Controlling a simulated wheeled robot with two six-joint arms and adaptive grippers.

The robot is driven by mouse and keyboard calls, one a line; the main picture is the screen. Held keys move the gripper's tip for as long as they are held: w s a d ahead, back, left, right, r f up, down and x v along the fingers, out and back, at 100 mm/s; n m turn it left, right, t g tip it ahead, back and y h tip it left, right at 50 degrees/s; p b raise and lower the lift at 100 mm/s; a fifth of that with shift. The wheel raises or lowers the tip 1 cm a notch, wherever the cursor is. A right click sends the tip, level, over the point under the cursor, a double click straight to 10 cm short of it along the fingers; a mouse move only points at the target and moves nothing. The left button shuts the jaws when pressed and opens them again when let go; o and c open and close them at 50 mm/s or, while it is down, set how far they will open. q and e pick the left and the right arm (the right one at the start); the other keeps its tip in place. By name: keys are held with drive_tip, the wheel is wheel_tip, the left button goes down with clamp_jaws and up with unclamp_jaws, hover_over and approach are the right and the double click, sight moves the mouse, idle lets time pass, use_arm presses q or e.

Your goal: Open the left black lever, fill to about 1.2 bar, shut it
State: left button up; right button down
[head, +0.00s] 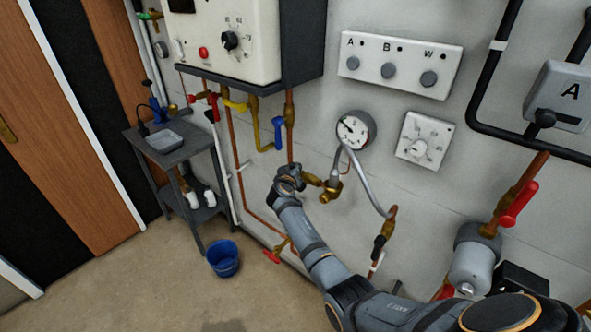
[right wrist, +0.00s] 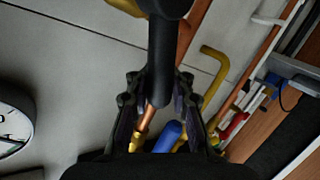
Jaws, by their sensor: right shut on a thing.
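My right gripper (head: 288,180) is at the left brass valve (head: 330,190) of the filling loop, low on the wall. It is shut on the left black lever (right wrist: 160,62), which runs between the fingers in the right wrist view; the gripper hides it in the head view. The silver braided hose (head: 368,185) curves from this valve to the right valve, whose black lever (head: 379,247) hangs downward. The round pressure gauge (head: 355,130) is above the hose; its dark needle leans to the upper left, too small to read. My left gripper is out of view.
A boiler (head: 230,40) with yellow and blue valve handles hangs to the left. A panel marked A, B, W (head: 400,63) and a dial box (head: 424,140) sit at right. A grey trolley (head: 175,150) and blue bucket (head: 223,258) stand at left; the floor between is clear.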

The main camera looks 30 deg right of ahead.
drive_tip(key=shift+s+a+f, duration=0.1)
drive_tip(key=shift+a+f, duration=0.1)
drive_tip(key=shift+f, duration=0.3)
drive_tip(key=c, duration=1.5)
unclamp_jaws()
drive_tip(key=o, duration=0.3)
drive_tip(key=shift+a+r, duration=0.2)
drive_tip(key=shift+r, duration=0.1)
drive_tip(key=shift+d+r, duration=0.1)
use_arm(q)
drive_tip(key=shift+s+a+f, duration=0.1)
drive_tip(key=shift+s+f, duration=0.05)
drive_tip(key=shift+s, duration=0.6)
use_arm(e)
drive_tip(key=v, duration=0.7)
drive_tip(key=shift+s+r, duration=0.1)
drive_tip(key=shift+s, duration=0.05)
